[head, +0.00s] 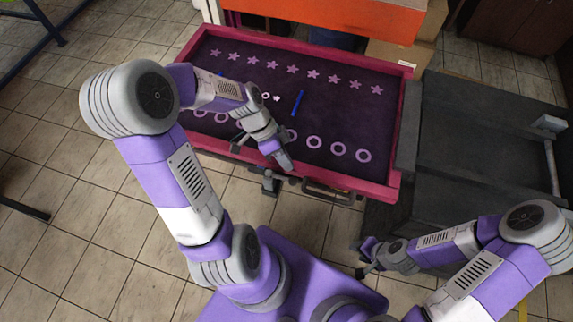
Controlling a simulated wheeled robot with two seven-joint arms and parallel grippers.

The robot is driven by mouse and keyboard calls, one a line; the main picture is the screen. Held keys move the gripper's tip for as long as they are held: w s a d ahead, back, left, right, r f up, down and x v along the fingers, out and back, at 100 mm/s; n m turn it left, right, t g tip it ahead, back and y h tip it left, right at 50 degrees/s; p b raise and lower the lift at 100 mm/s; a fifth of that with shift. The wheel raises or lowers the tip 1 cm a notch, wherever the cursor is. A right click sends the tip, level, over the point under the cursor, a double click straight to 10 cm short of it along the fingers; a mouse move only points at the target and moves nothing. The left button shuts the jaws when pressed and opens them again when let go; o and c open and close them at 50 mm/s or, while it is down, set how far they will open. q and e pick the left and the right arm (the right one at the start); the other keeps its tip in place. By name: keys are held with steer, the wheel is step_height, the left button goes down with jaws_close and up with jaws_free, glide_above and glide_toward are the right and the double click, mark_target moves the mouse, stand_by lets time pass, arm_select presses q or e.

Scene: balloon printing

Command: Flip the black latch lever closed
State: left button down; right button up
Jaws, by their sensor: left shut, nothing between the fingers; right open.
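A small black part that looks like the latch lever (270,184) sits at the front edge of the pink-framed tray (381,187), just below my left gripper. Its exact position, open or closed, is too small to tell. My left gripper (285,162) is shut and empty. It reaches over the tray's front rim, close above the latch; I cannot tell whether it touches. My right gripper (362,262) is open, low in front of the dark cabinet and away from the tray.
The tray's dark bed holds pink stars (292,69), pink rings (314,142) and a blue stick (298,102). A dark handle (330,193) runs along the front right. A dark cabinet (470,130) stands at right, an orange panel (330,15) behind.

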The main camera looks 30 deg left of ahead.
arm_select(q)
steer(key=shift+s+d+f, duration=0.1)
steer(key=shift+s+d, duration=0.3)
steer(key=shift+d, duration=0.05)
arm_select(e)
steer(key=shift+f, duration=0.1)
